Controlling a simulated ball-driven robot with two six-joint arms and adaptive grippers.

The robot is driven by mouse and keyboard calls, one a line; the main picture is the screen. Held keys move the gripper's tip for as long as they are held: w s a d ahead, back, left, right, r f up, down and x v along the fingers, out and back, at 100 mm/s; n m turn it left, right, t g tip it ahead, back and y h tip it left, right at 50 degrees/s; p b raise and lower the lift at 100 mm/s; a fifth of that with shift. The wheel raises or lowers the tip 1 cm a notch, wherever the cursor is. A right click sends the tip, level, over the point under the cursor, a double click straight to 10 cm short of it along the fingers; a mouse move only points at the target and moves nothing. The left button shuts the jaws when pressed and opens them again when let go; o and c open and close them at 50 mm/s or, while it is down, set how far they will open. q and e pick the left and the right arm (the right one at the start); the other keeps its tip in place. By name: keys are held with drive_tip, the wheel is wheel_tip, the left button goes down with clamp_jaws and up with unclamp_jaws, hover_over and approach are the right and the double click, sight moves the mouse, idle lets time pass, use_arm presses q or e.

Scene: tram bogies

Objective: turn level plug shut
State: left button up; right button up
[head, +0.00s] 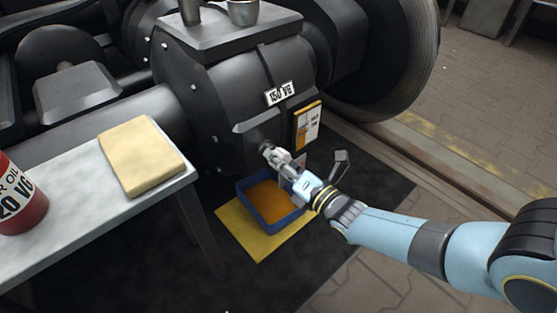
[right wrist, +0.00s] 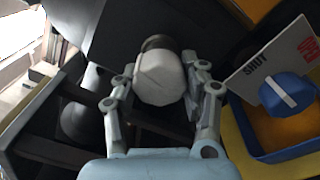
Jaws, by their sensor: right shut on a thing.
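The level plug is a pale grey faceted head (right wrist: 160,78) on a dark round neck in the right wrist view. In the head view it sits low on the front of the black gear case (head: 225,95), mostly hidden by my fingers. My right gripper (head: 272,154) reaches it from the lower right and is shut on it, one finger on each side of the head. A white plate reading SHUT (right wrist: 265,62) and a blue knob with a white bar (right wrist: 288,93) show at the right of the wrist view. My left gripper is not in view.
A blue tray (head: 297,217) of orange-brown oil stands on a yellow mat (head: 262,247) below the plug. A pale table (head: 75,217) at left bears a folded tan cloth (head: 142,157) and a red oil can (head: 20,195). A large wheel (head: 400,60) stands behind right.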

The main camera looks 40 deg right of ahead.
drive_tip(key=shift+f+n, duration=0.15)
drive_tip(key=shift+n, duration=0.75)
drive_tip(key=o, duration=1.2)
drive_tip(key=s+d, duration=0.1)
drive_tip(key=s, duration=1.1)
